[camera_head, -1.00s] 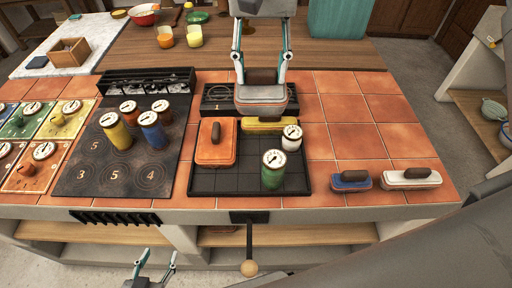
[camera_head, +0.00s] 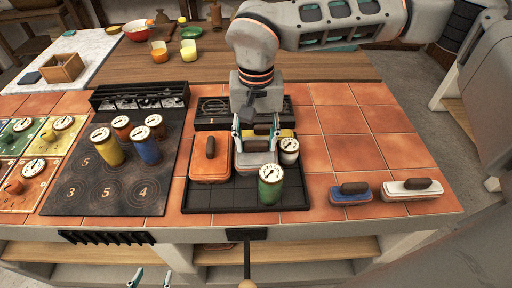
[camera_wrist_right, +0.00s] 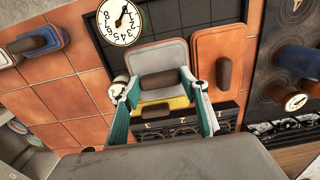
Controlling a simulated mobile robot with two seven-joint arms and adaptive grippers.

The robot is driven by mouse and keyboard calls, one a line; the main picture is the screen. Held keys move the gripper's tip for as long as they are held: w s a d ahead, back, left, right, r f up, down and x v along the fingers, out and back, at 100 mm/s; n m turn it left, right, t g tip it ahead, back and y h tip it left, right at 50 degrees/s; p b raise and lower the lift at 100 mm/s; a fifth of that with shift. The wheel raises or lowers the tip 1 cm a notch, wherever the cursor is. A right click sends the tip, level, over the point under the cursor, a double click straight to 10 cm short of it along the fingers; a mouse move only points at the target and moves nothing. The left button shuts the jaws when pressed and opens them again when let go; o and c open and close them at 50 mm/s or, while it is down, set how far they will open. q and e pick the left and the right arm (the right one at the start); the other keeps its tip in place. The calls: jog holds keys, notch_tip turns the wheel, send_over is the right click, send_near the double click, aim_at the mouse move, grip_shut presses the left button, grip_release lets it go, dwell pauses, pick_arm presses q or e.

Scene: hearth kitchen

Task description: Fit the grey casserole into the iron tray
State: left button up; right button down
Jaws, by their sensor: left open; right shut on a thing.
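The grey casserole (camera_head: 252,161), with a dark handle, is over or in the middle of the iron tray (camera_head: 225,198). My right gripper (camera_head: 256,134) is shut on it from above. I cannot tell whether its base touches the tray floor. The right wrist view shows the casserole (camera_wrist_right: 165,55) between the fingers (camera_wrist_right: 157,92). In the tray, the orange casserole (camera_head: 203,168) is to its left, the green canister (camera_head: 270,188) in front right, the white canister (camera_head: 289,153) at right, and the yellow casserole (camera_wrist_right: 180,103) behind, mostly hidden. My left gripper (camera_head: 151,280) is open below the counter front.
A blue casserole (camera_head: 350,195) and a white casserole (camera_head: 411,191) stand on the tiles at right. A dark hob (camera_head: 120,190) with several canisters is at left. A lever with a round knob (camera_head: 247,284) hangs at the front. The tiles behind right are clear.

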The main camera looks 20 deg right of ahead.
aim_at(256, 142)
pick_arm(q)
jog(key=shift+f, duration=0.2)
pick_arm(e)
jog(key=shift+f, duration=1.5)
jog(key=shift+f, duration=0.15)
jog(key=c, duration=1.1)
grip_release()
notch_tip(256, 142, up, 12)
jog(key=shift+r+p, duration=0.15)
jog(key=shift+p, duration=0.25)
pick_arm(q)
jog(key=shift+s+d+r, duration=0.1)
jog(key=shift+s+r, duration=0.05)
jog(key=shift+r, duration=0.05)
